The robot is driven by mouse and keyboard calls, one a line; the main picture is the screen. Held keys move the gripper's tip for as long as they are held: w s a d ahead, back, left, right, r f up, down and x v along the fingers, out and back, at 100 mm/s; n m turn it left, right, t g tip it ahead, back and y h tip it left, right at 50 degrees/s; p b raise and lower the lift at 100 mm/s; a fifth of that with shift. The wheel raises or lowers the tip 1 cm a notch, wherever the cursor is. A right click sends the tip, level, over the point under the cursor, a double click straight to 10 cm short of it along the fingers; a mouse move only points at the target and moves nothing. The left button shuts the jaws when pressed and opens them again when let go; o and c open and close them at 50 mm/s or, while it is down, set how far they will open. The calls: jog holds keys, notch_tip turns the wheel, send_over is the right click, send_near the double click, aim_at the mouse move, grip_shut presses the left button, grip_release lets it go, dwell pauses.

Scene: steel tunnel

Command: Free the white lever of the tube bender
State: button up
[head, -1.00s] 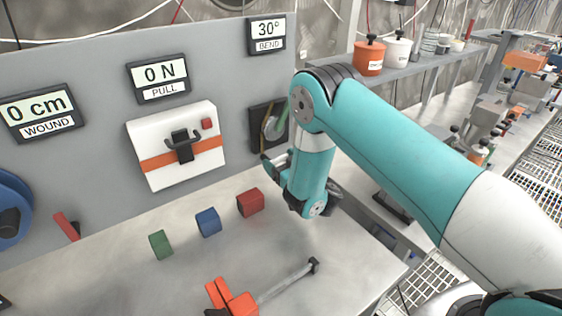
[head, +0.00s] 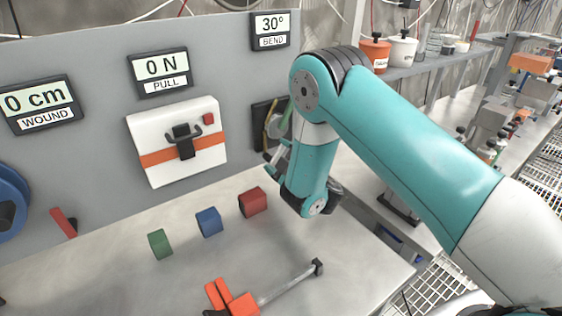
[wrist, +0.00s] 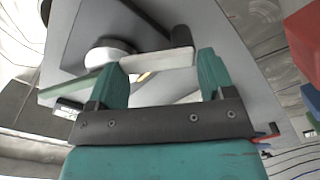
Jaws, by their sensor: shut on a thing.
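The tube bender (head: 259,141) is a dark plate on the grey panel, mostly hidden behind my arm in the head view. In the wrist view its pale round former (wrist: 108,54) and a green bar (wrist: 72,88) show. The white lever (wrist: 156,60) lies between the two teal fingers of my gripper (wrist: 160,68), which is shut on it. The lever spans the gap from finger to finger, near the former. In the head view only part of my gripper (head: 275,160) shows beside the panel. The bend display (head: 271,29) reads 30°.
A green block (head: 160,244), a blue block (head: 209,222) and a red block (head: 253,202) stand on the bench below the panel. An orange clamp (head: 236,301) with a metal bar lies in front. A white box (head: 177,142) with an orange band hangs left of the bender.

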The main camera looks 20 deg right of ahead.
jog(key=n+b, duration=0.1)
jog(key=n, duration=0.1)
jog(key=n+b, duration=0.1)
jog(key=n, duration=0.1)
jog(key=shift+s+a+r, duration=0.1)
jog(key=shift+a+r, duration=0.05)
jog(key=shift+a, duration=0.25)
jog(key=shift+s+a+n+b, duration=0.15)
jog(key=shift+n+b, duration=0.1)
jog(key=shift+n, duration=0.6)
jog(key=shift+w+a+n+b, duration=0.15)
jog(key=shift+n+b, duration=0.1)
jog(key=shift+n, duration=0.6)
jog(key=shift+s+r, duration=0.1)
jog(key=o, duration=0.8)
jog(key=shift+o, duration=0.3)
jog(key=shift+a, duration=0.1)
jog(key=shift+s, duration=0.1)
jog(key=shift+f, duration=0.2)
